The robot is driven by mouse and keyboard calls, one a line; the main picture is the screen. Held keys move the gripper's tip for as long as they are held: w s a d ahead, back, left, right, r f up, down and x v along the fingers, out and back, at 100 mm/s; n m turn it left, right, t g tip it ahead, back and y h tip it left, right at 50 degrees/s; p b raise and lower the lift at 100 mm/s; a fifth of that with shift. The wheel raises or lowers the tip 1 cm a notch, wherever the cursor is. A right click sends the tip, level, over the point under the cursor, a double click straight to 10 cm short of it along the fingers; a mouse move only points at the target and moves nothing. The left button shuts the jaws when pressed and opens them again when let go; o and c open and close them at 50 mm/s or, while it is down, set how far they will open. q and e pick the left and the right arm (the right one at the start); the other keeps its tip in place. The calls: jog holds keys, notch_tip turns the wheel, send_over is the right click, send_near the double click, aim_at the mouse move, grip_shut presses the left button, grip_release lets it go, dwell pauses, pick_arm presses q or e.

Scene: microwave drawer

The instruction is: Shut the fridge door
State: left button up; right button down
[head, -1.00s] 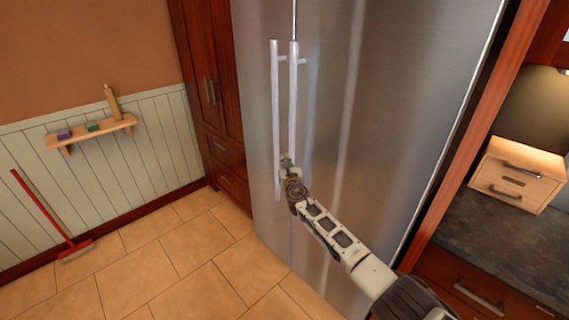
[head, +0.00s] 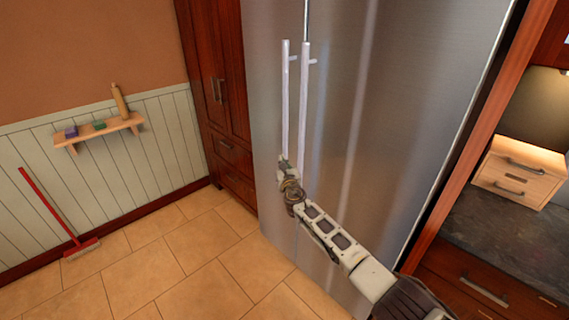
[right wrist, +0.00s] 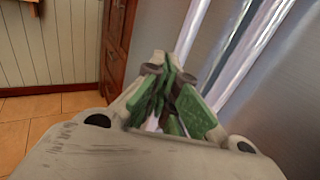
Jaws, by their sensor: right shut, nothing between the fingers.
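The stainless steel fridge stands in the middle of the head view, with a wide right door (head: 400,120) and a narrower left door (head: 265,90). The doors look about flush, with no clear gap at the seam. Two long upright handles, the left handle (head: 285,110) and the right handle (head: 304,100), run side by side. My right gripper (head: 285,163) is in front of the handles' lower ends and hides part of them; I cannot tell if it touches. In the right wrist view its green-padded fingers (right wrist: 165,80) are shut and empty. My left gripper is not in view.
A dark wood cabinet (head: 213,90) stands left of the fridge. A red broom (head: 50,212) leans on the left wall under a small shelf (head: 98,133). A counter (head: 500,240) with a wooden drawer box (head: 520,170) is at right. The tiled floor is clear.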

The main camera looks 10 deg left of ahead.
jog(key=s+a, duration=0.5)
jog(key=a, duration=0.1)
jog(key=shift+s, duration=0.35)
jog(key=shift+a+f, duration=0.1)
dwell(0.4)
